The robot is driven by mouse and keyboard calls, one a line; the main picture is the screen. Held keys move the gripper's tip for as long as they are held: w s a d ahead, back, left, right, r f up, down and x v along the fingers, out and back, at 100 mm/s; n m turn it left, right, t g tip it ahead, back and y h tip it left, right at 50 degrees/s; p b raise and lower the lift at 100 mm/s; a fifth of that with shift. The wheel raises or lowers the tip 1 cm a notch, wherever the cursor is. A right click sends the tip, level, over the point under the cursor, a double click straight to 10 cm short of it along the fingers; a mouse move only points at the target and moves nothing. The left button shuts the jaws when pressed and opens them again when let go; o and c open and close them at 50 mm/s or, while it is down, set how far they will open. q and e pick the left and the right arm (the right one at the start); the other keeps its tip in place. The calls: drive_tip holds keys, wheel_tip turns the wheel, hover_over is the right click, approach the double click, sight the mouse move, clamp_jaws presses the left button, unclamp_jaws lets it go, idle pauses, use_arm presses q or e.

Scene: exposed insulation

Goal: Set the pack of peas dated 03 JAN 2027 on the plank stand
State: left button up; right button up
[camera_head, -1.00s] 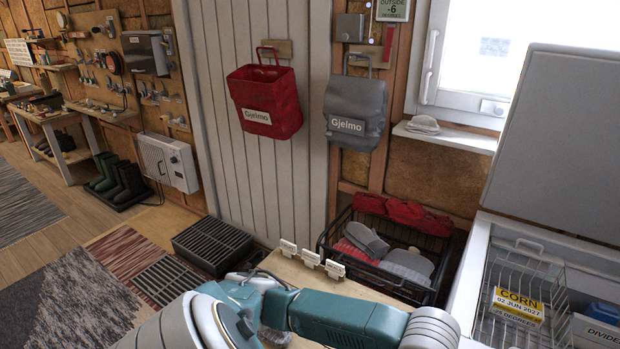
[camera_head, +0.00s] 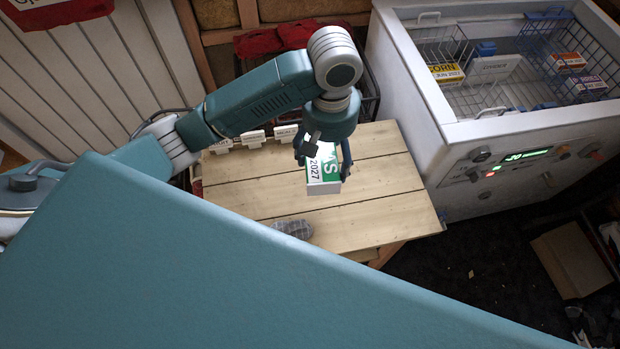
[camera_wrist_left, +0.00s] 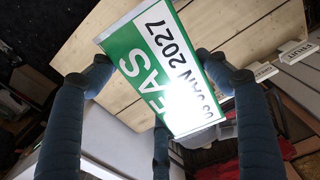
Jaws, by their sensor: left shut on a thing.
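My left gripper (camera_head: 324,166) is shut on a green and white pack of peas (camera_head: 323,172), over the plank stand. In the left wrist view the pack (camera_wrist_left: 160,70) sits between the fingers, tilted in the picture, and its label reads "EAS" and "03 JAN 2027", partly in glare. The plank stand (camera_head: 250,203) has a pale top of wide boards, which also shows behind the pack in the left wrist view (camera_wrist_left: 85,45). I cannot tell whether the pack touches the boards. My right gripper is not in view.
A grey checked item (camera_head: 294,228) lies at the stand's front edge. White label holders (camera_head: 253,138) line its back edge. The open freezer (camera_head: 480,128) stands to the right, with baskets and a corn pack (camera_head: 446,73). Much of the board top is clear.

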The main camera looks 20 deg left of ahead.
use_arm(q)
drive_tip(key=shift+w+d+r+n, duration=0.25)
drive_tip(key=shift+w+d, duration=0.05)
drive_tip(key=shift+w, duration=0.15)
drive_tip(key=shift+w+d+r+n, duration=0.2)
drive_tip(key=shift+w+d+n, duration=0.1)
drive_tip(key=shift+w, duration=0.1)
drive_tip(key=f, duration=0.4)
drive_tip(key=f+b, duration=0.1)
drive_tip(key=f, duration=0.9)
drive_tip(key=shift+w+d+f+b, duration=0.25)
drive_tip(key=shift+w+d+b, duration=0.05)
drive_tip(key=shift+b, duration=0.1)
wheel_tip(320, 180, down, 5)
drive_tip(key=shift+f, duration=0.1)
drive_tip(key=o, duration=1.5)
drive_tip(key=shift+o, duration=0.3)
